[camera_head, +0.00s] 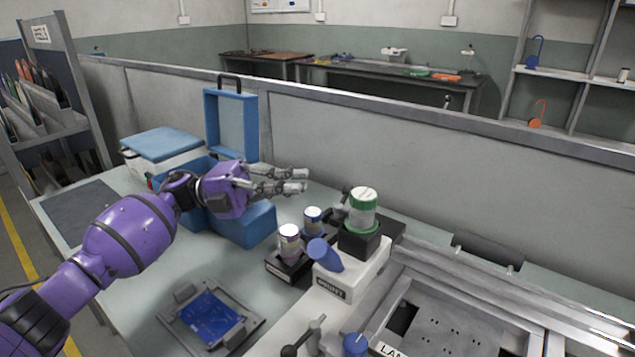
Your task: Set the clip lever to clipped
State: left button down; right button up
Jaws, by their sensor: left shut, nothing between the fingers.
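I cannot tell for sure which part is the clip lever. A small lever with a dark ball end (303,338) stands at the bottom edge, beside a blue knob (355,344). Another blue knob-like part (323,254) tilts on the white labelled block (352,277). My left gripper (304,181) reaches in from the left and points right, shut and empty. In the picture it overlaps the blue case (245,226) and lies up and left of the canisters. It appears apart from both levers and knobs. My right gripper is out of view.
A blue board (208,318) sits in a grey fixture (250,335) on the table. Canisters with purple (289,243), blue (313,220) and green (362,210) bands stand at centre. A metal machine frame (450,315) fills the lower right. A grey partition (380,150) runs behind.

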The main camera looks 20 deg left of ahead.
pick_arm(q)
jog(key=v, duration=0.5)
jog(key=shift+a, duration=0.1)
dwell(0.4)
